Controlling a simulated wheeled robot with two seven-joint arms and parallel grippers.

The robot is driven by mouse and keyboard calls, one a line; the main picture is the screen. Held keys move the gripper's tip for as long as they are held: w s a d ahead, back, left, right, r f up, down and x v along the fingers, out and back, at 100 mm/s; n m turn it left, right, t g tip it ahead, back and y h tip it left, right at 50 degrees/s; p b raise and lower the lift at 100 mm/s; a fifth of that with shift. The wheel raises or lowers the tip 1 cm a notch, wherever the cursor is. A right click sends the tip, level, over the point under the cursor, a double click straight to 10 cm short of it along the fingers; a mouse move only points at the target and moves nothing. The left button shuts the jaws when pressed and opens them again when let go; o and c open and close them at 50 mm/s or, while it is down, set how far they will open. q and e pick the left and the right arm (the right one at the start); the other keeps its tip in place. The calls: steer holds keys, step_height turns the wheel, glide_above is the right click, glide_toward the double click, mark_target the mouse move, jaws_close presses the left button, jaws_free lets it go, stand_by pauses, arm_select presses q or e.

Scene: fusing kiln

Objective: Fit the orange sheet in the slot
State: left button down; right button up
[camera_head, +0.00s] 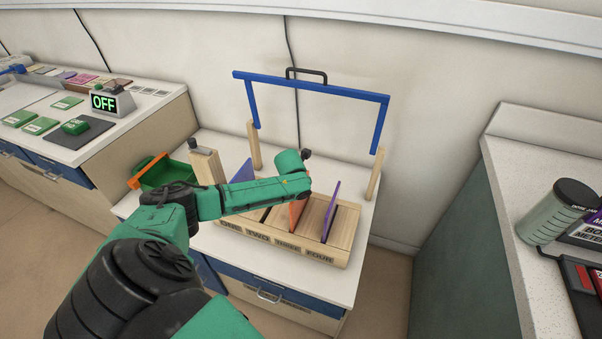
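A wooden rack (340,235) labelled ONE, TWO, THREE and FOUR stands on the white counter. An orange sheet (297,214) stands near the THREE label, partly hidden by my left arm; I cannot tell how deep it sits. A blue sheet (241,172) stands tilted at the left part of the rack, and a purple sheet (332,210) at the FOUR end. My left arm reaches across the rack, its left gripper (303,186) just above the orange sheet. Its fingers are mostly hidden, so grip and contact cannot be told. My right gripper is out of view.
A blue bar frame (315,83) on wooden posts rises behind the rack. A green bin (160,173) with an orange strip across it stands left. A counter with an OFF display (104,102) lies far left. Another counter (510,215) holds a jar (556,212) at right.

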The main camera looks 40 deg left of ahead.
arm_select(q)
steer(key=shift+f+b, duration=0.35)
steer(key=shift+f, duration=0.15)
steer(key=c, duration=1)
jaws_free()
steer(key=shift+o, duration=0.8)
steer(key=p+v, duration=0.1)
steer(key=v, duration=1.3)
steer(key=shift+s+d+r, duration=0.1)
steer(key=shift+s+r, duration=0.1)
steer(key=shift+r, duration=0.1)
